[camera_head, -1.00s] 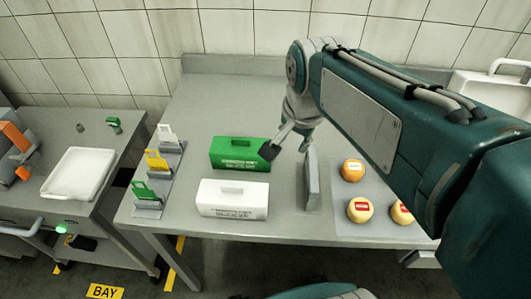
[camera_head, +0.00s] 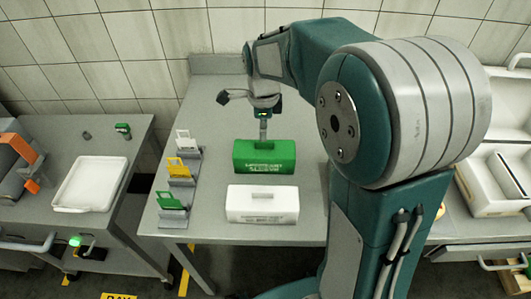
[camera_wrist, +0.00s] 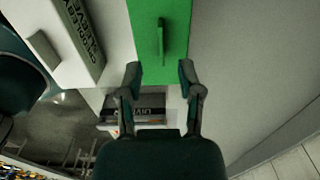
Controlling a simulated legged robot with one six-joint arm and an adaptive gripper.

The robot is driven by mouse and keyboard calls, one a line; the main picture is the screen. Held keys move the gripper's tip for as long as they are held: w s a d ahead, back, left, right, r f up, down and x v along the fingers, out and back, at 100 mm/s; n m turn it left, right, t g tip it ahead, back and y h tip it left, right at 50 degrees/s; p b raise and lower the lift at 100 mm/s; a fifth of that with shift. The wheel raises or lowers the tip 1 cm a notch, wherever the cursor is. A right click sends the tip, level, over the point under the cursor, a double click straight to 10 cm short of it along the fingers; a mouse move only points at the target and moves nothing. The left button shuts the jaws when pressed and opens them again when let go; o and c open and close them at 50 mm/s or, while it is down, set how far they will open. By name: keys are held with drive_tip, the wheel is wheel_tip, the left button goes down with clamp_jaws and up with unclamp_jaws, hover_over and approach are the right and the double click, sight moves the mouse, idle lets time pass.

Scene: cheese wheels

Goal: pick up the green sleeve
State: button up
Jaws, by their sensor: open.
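The green sleeve (camera_head: 265,157) is a long green box with white lettering and a raised grip on top, lying on the grey table. In the wrist view the green sleeve (camera_wrist: 174,60) lies ahead of my gripper, its thin upright grip running lengthwise. My gripper (camera_wrist: 159,70) is open and empty, with its fingers spread apart near one end of the sleeve.
A white sleeve (camera_head: 262,204) lies in front of the green one; it also shows in the wrist view (camera_wrist: 70,45). A stand with white, yellow and green cards (camera_head: 180,172) is to the left. A white tray (camera_head: 91,184) is on the left bench. My arm hides the table's right part.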

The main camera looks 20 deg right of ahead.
sight(263, 143)
drive_tip(key=shift+a+f, duration=0.15)
drive_tip(key=shift+f, duration=0.2)
drive_tip(key=f, duration=0.4)
drive_tip(key=shift+w+d+f, duration=0.1)
drive_tip(key=shift+d+f, duration=0.3)
drive_tip(key=shift+a, duration=0.3)
clamp_jaws()
